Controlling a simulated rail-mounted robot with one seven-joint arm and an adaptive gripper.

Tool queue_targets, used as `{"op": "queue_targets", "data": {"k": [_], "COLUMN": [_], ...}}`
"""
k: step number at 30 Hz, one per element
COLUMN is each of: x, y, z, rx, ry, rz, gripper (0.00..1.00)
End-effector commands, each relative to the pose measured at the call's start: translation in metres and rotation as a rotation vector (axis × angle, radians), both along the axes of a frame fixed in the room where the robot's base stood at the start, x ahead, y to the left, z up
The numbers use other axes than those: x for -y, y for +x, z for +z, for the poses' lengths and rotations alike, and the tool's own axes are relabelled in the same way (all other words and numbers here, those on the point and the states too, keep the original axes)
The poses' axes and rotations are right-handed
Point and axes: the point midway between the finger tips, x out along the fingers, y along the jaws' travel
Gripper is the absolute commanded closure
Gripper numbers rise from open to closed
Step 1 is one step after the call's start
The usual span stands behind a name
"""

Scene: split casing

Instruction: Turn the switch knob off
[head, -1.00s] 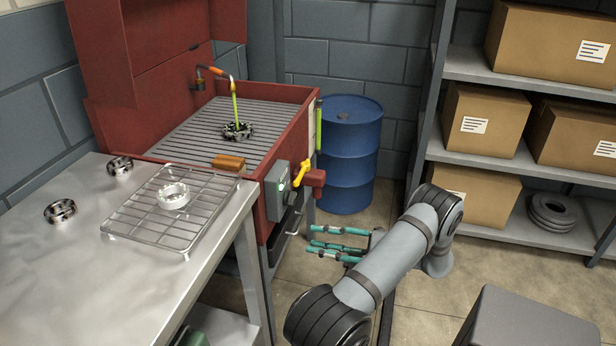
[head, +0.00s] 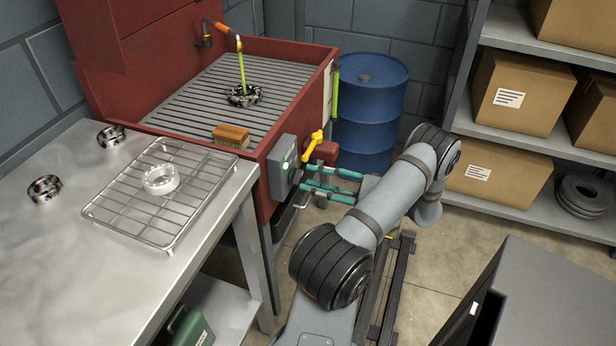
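A grey switch box (head: 282,168) is mounted on the right front of the red parts washer (head: 290,105). A small green light (head: 286,165) glows on it. The switch knob itself is too small to make out clearly, so I cannot tell its position. My gripper (head: 308,178), with teal fingers, is just to the right of and slightly below the box, its fingers pointing left towards the box's face. The fingers are apart with a gap between them and nothing visible in it. I cannot tell whether the fingertips touch the box.
A yellow valve handle (head: 313,145) on a red fitting (head: 325,152) sits just above my gripper. A blue drum (head: 368,110) stands behind. A steel table (head: 75,220) with a wire rack (head: 195,205) is at left. A shelf with boxes (head: 513,92) stands at right.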

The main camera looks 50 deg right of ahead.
Motion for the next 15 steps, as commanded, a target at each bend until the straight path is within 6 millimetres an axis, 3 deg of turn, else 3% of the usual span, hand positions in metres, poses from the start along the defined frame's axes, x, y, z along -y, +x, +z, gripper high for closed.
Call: {"op": "queue_targets", "data": {"k": [6,15], "x": [-0.005,-0.006], "y": [0.018,0.021], "z": [0.000,0.000], "rx": [0.000,0.000], "ry": [0.000,0.000], "rz": [-0.001,-0.001], "gripper": [0.64,0.64]}}
